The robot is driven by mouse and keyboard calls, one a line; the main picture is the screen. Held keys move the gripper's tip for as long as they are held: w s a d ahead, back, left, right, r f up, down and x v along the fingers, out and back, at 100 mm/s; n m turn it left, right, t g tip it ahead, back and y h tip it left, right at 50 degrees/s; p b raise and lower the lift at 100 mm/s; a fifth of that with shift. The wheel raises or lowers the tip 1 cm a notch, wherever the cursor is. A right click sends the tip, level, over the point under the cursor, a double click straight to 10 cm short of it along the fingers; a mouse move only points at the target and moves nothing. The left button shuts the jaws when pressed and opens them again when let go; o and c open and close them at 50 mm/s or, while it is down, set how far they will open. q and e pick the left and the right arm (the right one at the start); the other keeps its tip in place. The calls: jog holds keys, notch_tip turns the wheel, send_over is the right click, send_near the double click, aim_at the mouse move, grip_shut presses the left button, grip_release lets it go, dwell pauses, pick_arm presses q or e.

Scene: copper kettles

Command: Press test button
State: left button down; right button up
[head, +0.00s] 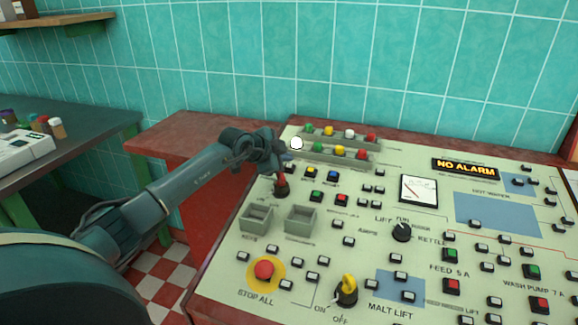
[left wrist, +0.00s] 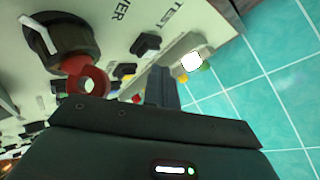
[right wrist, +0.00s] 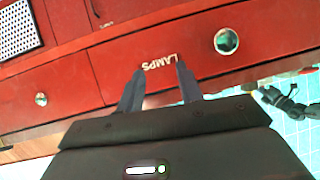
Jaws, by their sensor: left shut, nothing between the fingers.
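The word TEST shows on the cream panel (head: 385,255) in the left wrist view, with a small black button (left wrist: 146,44) beside it. In the head view my left gripper covers that spot. My left gripper (head: 284,165) is above the panel's far left corner; its shut fingers (left wrist: 160,80) hold nothing. In the left wrist view the fingertips appear just below the button; I cannot tell whether they touch anything. My right gripper (right wrist: 160,70) is open and empty, facing a red drawer front (right wrist: 205,45) labelled LAMPS.
A red-handled switch (head: 281,188) stands close beside my left gripper. A red STOP ALL button (head: 264,270) is nearer the front. A teal tiled wall (head: 330,60) stands behind.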

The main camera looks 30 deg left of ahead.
pick_arm(q)
jog(key=shift+f, duration=0.15)
jog(key=shift+w+f, duration=0.1)
jog(key=shift+f, duration=0.15)
jog(key=shift+f, duration=0.45)
dwell(0.5)
jog(key=shift+r, duration=0.1)
jog(key=shift+r+p, duration=0.7)
jog(key=shift+p, duration=0.15)
jog(key=shift+r, duration=0.1)
